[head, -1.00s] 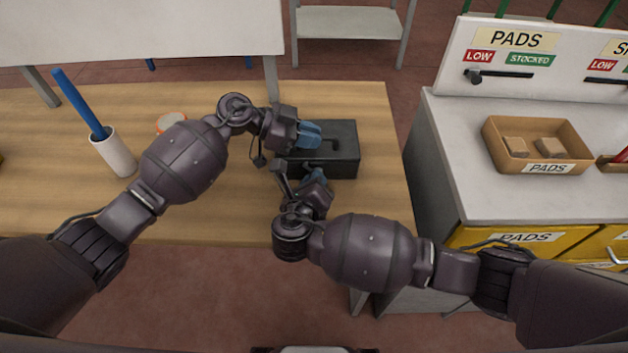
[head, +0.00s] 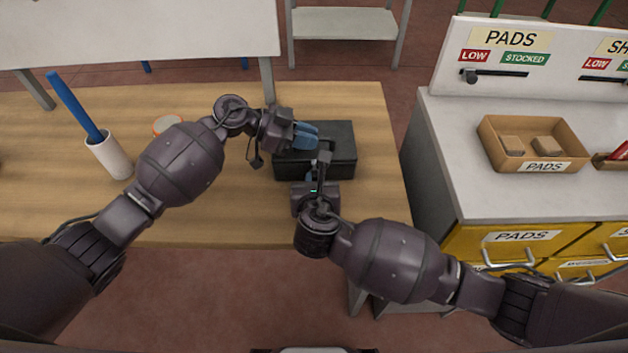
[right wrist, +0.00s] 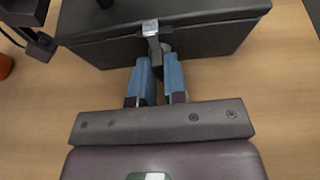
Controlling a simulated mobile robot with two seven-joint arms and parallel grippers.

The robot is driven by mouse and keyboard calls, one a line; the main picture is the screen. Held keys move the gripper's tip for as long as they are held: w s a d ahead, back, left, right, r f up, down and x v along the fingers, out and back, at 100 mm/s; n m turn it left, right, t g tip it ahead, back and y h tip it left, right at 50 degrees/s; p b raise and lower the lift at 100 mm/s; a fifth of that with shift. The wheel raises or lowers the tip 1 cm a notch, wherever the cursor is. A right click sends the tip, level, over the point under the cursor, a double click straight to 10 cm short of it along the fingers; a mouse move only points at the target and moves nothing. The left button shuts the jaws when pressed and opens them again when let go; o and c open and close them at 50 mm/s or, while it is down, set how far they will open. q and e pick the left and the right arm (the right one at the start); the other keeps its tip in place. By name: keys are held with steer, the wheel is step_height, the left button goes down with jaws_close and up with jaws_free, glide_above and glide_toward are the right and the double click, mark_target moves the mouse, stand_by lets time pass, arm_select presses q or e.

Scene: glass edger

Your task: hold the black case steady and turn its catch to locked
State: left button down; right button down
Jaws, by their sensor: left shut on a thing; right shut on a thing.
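The black case (head: 342,160) lies on the wooden table, closed, with a handle on its lid. My left gripper (head: 312,136) is shut, its blue fingers at the left part of the case's top; the exact hold is hard to see. My right gripper (head: 312,178) is at the front of the case. In the right wrist view its blue fingers (right wrist: 159,65) are shut on the catch (right wrist: 151,31), a small metal lever on the front wall. The catch points roughly downward between the fingertips. In the head view my right wrist hides the catch.
A white cup (head: 109,156) with a blue rod and a round orange-rimmed thing (head: 168,124) stand left on the table. A counter (head: 450,150) with a cardboard box of pads (head: 535,146) stands to the right. The table right of the case is clear.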

stand_by(0.4)
steer(key=c, duration=1.2)
jaws_free()
steer(key=shift+o, duration=0.2)
steer(key=v, duration=1.2)
steer(key=shift+d, duration=0.1)
arm_select(q)
steer(key=c, duration=1.1)
jaws_free()
steer(key=shift+o, duration=0.2)
